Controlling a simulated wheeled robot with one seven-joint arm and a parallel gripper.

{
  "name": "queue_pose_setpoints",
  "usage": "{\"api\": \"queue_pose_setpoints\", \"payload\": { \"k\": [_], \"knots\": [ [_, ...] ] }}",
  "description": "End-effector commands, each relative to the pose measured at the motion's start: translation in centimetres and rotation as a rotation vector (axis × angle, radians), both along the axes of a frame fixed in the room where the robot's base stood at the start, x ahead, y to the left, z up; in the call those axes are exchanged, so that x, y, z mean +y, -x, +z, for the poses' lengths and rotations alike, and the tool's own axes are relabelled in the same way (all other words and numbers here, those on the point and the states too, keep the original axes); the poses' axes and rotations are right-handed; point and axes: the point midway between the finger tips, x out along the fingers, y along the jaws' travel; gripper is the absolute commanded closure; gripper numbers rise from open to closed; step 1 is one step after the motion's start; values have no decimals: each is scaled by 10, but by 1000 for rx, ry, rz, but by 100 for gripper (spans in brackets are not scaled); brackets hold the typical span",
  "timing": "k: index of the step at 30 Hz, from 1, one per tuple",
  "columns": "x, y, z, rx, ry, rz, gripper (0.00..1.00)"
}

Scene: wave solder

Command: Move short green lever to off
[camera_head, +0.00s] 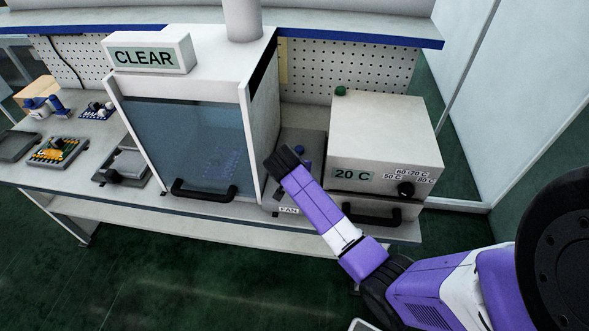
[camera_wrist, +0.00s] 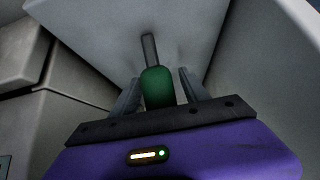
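The short green lever (camera_wrist: 157,87) shows in the wrist view, with a green grip on a thin grey stem that reaches a pale grey surface. My gripper (camera_wrist: 157,88) is open, with one finger on each side of the green grip. Narrow gaps seem to show on both sides, so I cannot tell that either finger touches it. In the head view my arm's dark end (camera_head: 286,161) is between the fume cabinet and the oven box. The fingers and the lever between them cannot be made out there.
The glass-fronted cabinet (camera_head: 187,145) with a CLEAR sign (camera_head: 146,55) stands left of my arm. A FAN label (camera_head: 288,210) is on the bench edge.

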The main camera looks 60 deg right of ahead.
Motion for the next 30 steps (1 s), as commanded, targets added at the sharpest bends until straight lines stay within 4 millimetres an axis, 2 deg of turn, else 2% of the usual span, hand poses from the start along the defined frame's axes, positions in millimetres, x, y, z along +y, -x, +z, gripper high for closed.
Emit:
{"api": "queue_pose_setpoints", "payload": {
  "k": [11, 24, 30],
  "knots": [
    [4, 1, 5, -2, 1, 2, 47],
    [40, 16, 52, -1, 1, 1, 47],
    [46, 19, 60, 1, 0, 1, 47]
  ]
}}
